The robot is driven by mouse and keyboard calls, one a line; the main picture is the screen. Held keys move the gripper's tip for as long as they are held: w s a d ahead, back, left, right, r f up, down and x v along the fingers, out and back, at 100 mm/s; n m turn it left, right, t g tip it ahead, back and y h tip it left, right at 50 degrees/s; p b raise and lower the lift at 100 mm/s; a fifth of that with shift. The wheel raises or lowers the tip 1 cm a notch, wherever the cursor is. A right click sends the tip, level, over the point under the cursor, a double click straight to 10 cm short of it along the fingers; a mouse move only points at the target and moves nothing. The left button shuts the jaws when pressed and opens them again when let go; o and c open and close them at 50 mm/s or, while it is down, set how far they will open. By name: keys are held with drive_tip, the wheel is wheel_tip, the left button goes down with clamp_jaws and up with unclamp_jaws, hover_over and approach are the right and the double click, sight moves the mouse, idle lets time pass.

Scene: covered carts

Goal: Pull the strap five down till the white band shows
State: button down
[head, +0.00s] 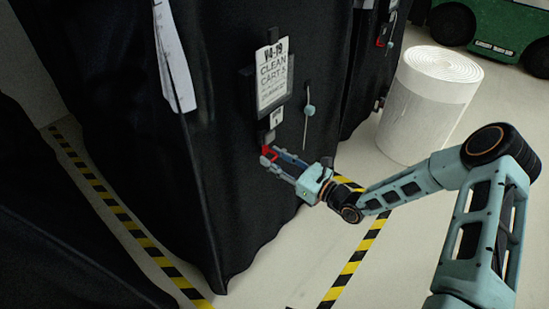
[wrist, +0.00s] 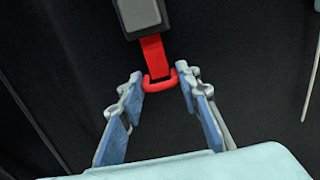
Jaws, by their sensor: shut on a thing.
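A short red strap (wrist: 153,52) hangs from a grey buckle (wrist: 139,14) on the black cover. It ends in a red loop (wrist: 161,82). The visible stretch of strap below the buckle is red. My gripper (wrist: 161,80) is shut on the red loop, with one fingertip on each side of it. In the head view my gripper (head: 270,155) reaches in from the right to the red strap, below a small white tag (head: 277,117). Part of the loop is hidden by the fingers there.
A larger label (head: 272,75) reading "CLEAN CART" hangs above on the covered cart (head: 225,170). A thin hanging rod with a pale knob (head: 308,111) is right of it. A white roll (head: 428,100) stands behind. Yellow-black tape (head: 350,262) marks the floor.

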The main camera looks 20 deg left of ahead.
wheel_tip(320, 180, down, 11)
drive_tip(key=b, duration=0.4)
drive_tip(key=shift+r, duration=0.2)
drive_tip(key=shift+s, duration=0.1)
drive_tip(key=c, duration=1.6)
unclamp_jaws()
drive_tip(key=shift+o, duration=1.1)
drive_tip(key=shift+r, duration=0.1)
drive_tip(key=v, duration=1.2)
